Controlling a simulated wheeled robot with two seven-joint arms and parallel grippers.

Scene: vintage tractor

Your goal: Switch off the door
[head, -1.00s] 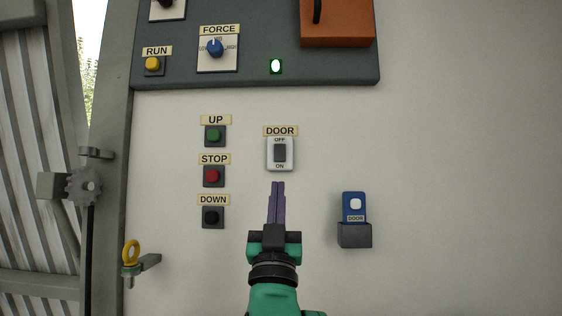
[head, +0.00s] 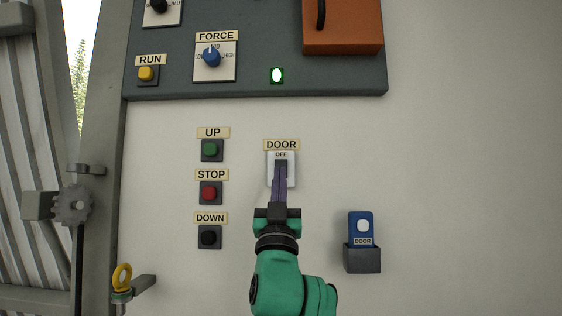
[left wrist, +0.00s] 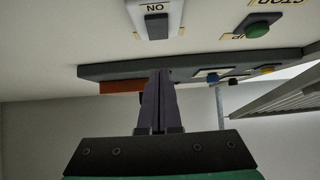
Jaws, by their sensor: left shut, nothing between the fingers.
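The DOOR switch (head: 290,172) is a light plate on the white wall with a dark rocker, OFF at its top and ON at its bottom. My left gripper (head: 280,168) is shut and empty, its dark fingers pointing up across the plate and hiding much of the rocker and the ON mark. In the left wrist view the switch rocker (left wrist: 157,27) and ON mark show beyond the fingertips (left wrist: 161,75). I cannot tell whether they touch it. The rocker's position is unclear. My right gripper is not in view.
UP (head: 211,149), STOP (head: 209,193) and DOWN (head: 208,236) buttons sit left of the switch. A blue DOOR remote (head: 361,229) stands in a dark holder at the right. The grey panel (head: 340,82) above carries a lit lamp (head: 277,75). The wall at far right is bare.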

